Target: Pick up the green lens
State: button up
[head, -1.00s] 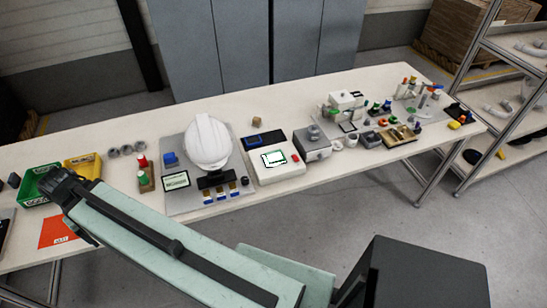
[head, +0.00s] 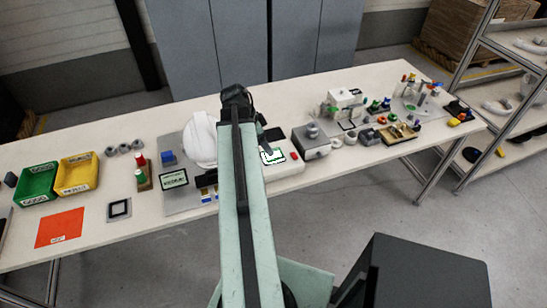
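A small green cylindrical piece (head: 140,176), possibly the green lens, stands in a brown block left of the helmet, in front of a red one (head: 139,160). Other small green pieces (head: 386,103) are among the parts on the right half of the table, too small to identify.
A white helmet shell (head: 201,140) is partly covered by my arm. Green (head: 37,184) and yellow (head: 76,174) bins, a red sheet (head: 60,228) and a dark-framed square (head: 119,210) are at the left. A grey box (head: 311,143) is right of the device. A shelf rack is at far right.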

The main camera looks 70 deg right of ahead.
jog(key=b+x, duration=0.5)
jog(key=x, duration=0.2)
jog(key=shift+w+a+f+b, duration=0.1)
jog(key=shift+w+b, duration=0.05)
jog(key=shift+b, duration=0.15)
jog(key=shift+r, duration=0.25)
jog(key=c, duration=1.5)
jog(key=shift+o, duration=0.2)
notch_tip(320, 180, up, 10)
jog(key=p, duration=1)
jog(key=shift+p, duration=0.3)
